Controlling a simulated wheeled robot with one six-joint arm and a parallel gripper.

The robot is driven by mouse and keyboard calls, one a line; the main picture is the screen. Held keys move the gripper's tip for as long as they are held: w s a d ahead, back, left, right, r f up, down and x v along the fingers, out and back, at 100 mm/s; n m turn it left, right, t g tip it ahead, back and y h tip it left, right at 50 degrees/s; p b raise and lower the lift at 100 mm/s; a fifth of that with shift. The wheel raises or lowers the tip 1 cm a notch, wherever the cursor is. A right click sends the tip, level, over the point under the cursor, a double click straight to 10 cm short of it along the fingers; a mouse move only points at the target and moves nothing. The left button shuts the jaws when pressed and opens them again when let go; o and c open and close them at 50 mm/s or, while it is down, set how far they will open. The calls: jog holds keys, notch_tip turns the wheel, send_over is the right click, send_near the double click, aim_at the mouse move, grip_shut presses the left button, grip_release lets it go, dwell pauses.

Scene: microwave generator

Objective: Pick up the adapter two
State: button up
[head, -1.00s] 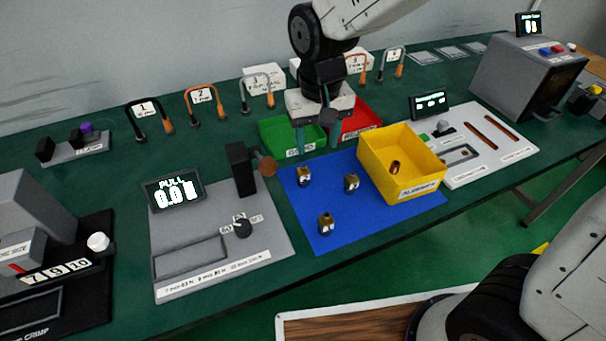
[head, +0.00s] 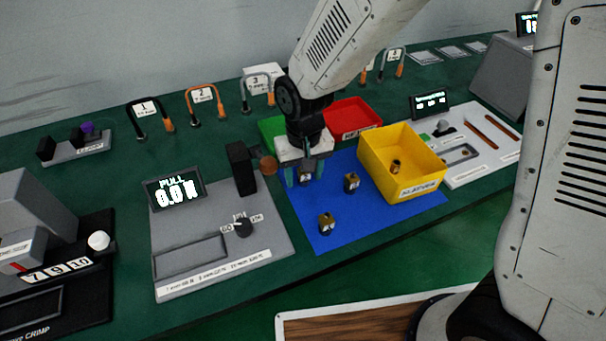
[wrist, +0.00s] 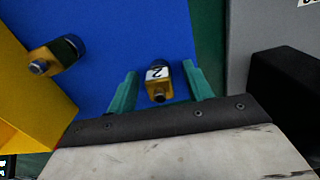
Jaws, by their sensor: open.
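Adapter two, a small brass and dark piece with a white label "2" (wrist: 158,82), stands between the open green fingers of my gripper (wrist: 162,92) in the wrist view, with a gap on each side. In the head view my gripper (head: 305,176) is low over the back left of the blue mat (head: 325,205), and the adapter (head: 305,178) shows between its fingers. A second adapter (head: 351,182) stands to the right on the mat, and another (head: 326,222) nearer the front. The second one also shows in the wrist view (wrist: 58,55).
The grey pull tester (head: 200,240) with a black post (head: 242,168) is close on the left. Red (head: 352,115) and green (head: 270,128) trays lie behind.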

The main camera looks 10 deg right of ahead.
grip_shut()
jog(key=shift+r, duration=0.1)
